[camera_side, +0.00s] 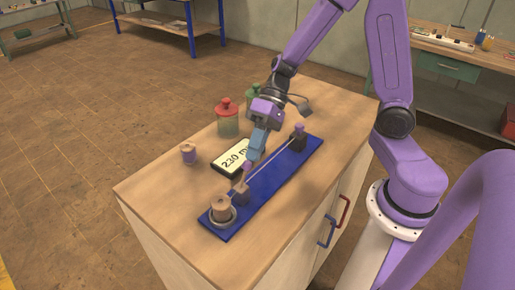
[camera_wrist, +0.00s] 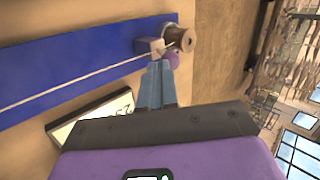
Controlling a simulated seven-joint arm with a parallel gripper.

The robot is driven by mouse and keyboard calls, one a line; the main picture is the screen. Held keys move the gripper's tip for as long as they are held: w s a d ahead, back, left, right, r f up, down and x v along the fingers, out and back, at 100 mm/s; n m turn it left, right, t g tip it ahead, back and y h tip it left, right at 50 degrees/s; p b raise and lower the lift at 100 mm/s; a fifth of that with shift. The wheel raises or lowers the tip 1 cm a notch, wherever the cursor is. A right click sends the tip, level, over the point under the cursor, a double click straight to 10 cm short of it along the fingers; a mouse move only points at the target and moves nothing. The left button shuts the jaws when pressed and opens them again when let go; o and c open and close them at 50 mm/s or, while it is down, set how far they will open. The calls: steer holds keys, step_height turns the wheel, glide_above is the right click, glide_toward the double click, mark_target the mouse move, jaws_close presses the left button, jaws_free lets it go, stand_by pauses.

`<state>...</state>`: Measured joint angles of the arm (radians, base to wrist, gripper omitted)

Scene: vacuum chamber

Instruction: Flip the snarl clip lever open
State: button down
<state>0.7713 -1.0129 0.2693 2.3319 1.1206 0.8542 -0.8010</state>
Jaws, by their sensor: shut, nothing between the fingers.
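A blue board (camera_side: 268,182) lies on the wooden cabinet top. At its near end a wooden spool (camera_side: 221,210) stands in a round grey holder. Beside it is a small clip block (camera_side: 241,194), with a purple lever part (camera_side: 247,167) above it. A pale thread (camera_side: 272,156) runs from there to a dark post with a purple top (camera_side: 299,138) at the far end. My gripper (camera_side: 250,160) points down, shut and empty, its tips close to the purple lever. The wrist view shows the fingertips (camera_wrist: 161,66) beside the clip block (camera_wrist: 150,47) and purple lever (camera_wrist: 172,61); contact is unclear.
A display reading "230 m" (camera_side: 231,160), partly hidden by my gripper, lies left of the board. A red-lidded jar (camera_side: 228,119), a green-lidded jar (camera_side: 253,97) and a small purple-and-tan spool (camera_side: 188,153) stand farther left and back. The cabinet top's front left is clear.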

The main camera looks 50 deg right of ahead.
mark_target(245, 162)
steer(key=a+r+h, duration=0.1)
steer(key=a+h, duration=0.2)
steer(key=shift+r+h, duration=0.3)
steer(key=shift+r, duration=0.05)
steer(key=a+h, duration=0.2)
steer(key=h, duration=0.1)
steer(key=shift+a+r, duration=0.2)
steer(key=shift+r, duration=0.05)
steer(key=shift+d, duration=0.1)
steer(key=shift+r, duration=0.1)
steer(key=shift+r, duration=0.7)
